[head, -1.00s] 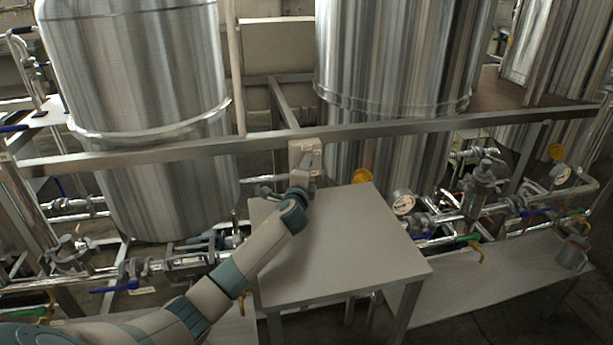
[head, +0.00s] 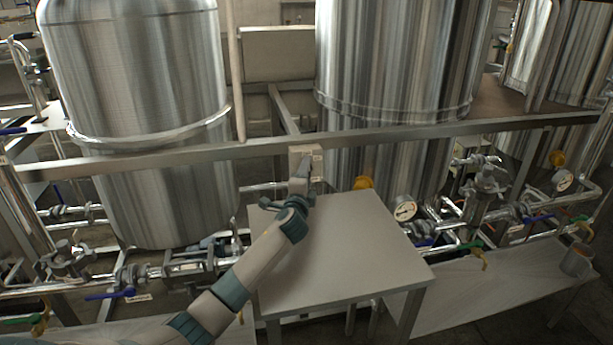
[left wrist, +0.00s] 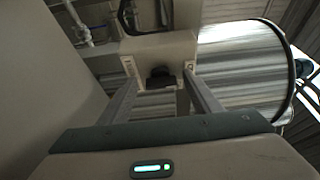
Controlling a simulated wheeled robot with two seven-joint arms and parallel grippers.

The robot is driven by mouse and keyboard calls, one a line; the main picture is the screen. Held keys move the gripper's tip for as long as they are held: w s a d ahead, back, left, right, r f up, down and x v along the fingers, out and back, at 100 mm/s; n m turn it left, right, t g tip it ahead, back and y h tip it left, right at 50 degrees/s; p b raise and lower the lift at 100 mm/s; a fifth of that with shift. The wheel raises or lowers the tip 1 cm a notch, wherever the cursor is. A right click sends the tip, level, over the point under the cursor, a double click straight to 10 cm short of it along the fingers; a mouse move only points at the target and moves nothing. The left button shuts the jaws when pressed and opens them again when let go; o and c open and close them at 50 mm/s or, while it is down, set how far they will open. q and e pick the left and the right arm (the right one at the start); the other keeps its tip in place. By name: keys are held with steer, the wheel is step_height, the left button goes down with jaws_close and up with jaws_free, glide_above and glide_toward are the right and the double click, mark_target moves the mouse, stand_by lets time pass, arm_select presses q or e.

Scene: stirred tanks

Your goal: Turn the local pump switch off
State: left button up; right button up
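The pump switch is a pale box (head: 311,152) on the metal rail in front of the tanks in the head view. In the left wrist view the box (left wrist: 158,46) has a dark knob (left wrist: 159,79) on its near face, with small labels on either side. My left gripper (head: 302,170) is right at the front of the box. In the wrist view its two fingers (left wrist: 160,84) are apart, one on each side of the knob, with a gap to it. The knob's exact position is too dark to tell. My right gripper is not in view.
A grey table (head: 350,250) stands below the gripper. The rail (head: 420,133) runs across in front of large steel tanks (head: 135,100). Pipes and valves lie to both sides, with a gauge (head: 405,210) right of the table. A mug (head: 576,260) stands on a low bench at right.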

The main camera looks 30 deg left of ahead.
arm_select(q)
steer(key=shift+s+d, duration=0.1)
steer(key=shift+s, duration=0.05)
steer(key=b+v, duration=0.1)
steer(key=v, duration=1.5)
steer(key=shift+f, duration=0.1)
steer(key=shift+s, duration=0.5)
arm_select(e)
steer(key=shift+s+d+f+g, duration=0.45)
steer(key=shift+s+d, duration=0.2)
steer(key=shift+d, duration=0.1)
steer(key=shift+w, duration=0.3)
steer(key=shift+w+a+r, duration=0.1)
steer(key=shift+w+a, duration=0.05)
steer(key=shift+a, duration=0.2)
